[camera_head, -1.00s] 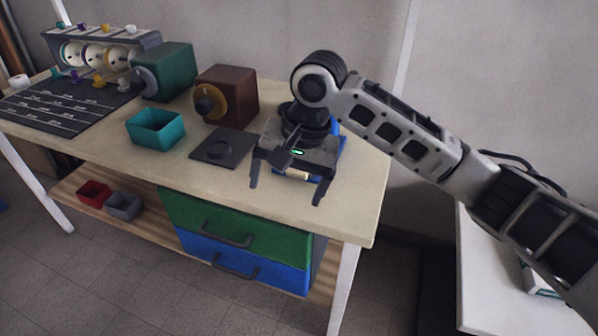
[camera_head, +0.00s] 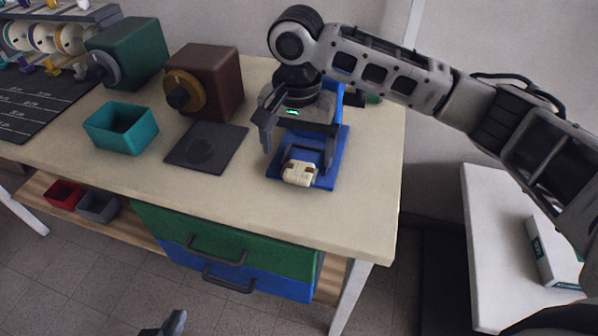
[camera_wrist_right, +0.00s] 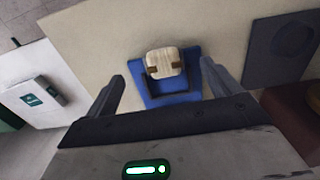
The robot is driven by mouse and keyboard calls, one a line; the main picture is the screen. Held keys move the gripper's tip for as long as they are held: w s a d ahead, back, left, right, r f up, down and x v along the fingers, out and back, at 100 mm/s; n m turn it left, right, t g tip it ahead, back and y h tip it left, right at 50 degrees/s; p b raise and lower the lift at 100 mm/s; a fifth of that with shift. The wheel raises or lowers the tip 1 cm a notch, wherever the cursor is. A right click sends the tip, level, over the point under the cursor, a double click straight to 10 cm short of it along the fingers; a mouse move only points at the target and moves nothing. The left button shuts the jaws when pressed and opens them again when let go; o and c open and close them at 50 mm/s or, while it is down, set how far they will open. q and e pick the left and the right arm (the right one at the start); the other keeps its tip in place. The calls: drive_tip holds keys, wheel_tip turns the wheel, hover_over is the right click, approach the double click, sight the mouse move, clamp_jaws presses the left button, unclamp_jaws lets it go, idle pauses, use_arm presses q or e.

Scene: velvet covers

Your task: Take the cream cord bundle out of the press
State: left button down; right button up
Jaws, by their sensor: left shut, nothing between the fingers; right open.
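The cream cord bundle (camera_head: 298,173) lies at the front of the blue press (camera_head: 331,176), against a dark bracket on its base. In the right wrist view the bundle (camera_wrist_right: 165,60) sits between and a little beyond the fingertips, on the blue press base (camera_wrist_right: 181,98). My right gripper (camera_head: 297,154) is open and above the press, its fingers to either side of the bundle and apart from it; its fingers also show in the right wrist view (camera_wrist_right: 161,74). The arm hides part of the press's back. My left gripper (camera_head: 170,326) is shut, partly visible at the bottom edge.
Left of the press are a dark flat plate (camera_head: 225,158), a brown box with a yellow dial (camera_head: 217,76), a teal bin (camera_head: 121,140) and a green box (camera_head: 137,43). The tabletop (camera_head: 360,210) in front and right of the press is clear.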

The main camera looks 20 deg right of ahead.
sight(298, 174)
drive_tip(key=f, duration=0.6)
drive_tip(key=shift+w+d+f, duration=0.15)
drive_tip(key=shift+w+f, duration=0.1)
drive_tip(key=shift+w, duration=0.1)
drive_tip(key=c, duration=1.1)
